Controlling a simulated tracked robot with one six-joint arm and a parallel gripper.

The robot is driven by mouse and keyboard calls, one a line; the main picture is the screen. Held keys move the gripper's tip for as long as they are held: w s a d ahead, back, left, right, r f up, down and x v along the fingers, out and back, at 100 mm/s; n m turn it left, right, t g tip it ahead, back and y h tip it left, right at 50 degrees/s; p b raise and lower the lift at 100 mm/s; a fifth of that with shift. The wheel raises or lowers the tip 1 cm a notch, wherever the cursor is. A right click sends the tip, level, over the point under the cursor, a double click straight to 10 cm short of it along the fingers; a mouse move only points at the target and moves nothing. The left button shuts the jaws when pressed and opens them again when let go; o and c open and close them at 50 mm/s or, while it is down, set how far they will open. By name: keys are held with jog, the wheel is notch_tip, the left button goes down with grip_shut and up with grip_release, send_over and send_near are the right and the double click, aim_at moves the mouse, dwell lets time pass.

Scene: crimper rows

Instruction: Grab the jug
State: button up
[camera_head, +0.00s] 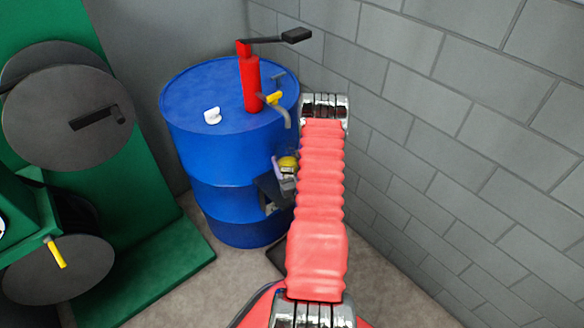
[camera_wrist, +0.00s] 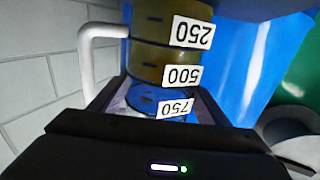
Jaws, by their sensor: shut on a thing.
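The jug (camera_wrist: 160,60) fills the middle of the wrist view. It has a dull yellow-brown body, white labels reading 250, 500 and 750 that appear upside down, and a pale handle at its left. My gripper (camera_wrist: 158,100) is shut on it, with dark fingers on either side of its body. In the head view my gripper (camera_head: 272,190) is in front of the blue drum's right side, partly hidden by my red arm. A small yellow part of what looks like the jug (camera_head: 288,162) shows there.
The blue drum (camera_head: 225,160) carries a red hand pump (camera_head: 251,85) with a black crank, a spout and a white cap (camera_head: 212,115). A grey block wall (camera_head: 450,120) stands close at right. A green machine with dark discs (camera_head: 68,118) stands at left.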

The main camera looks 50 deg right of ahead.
jog(key=c, duration=0.4)
jog(key=shift+o, duration=0.2)
jog(key=shift+r, duration=0.15)
jog(key=shift+r, duration=4.85)
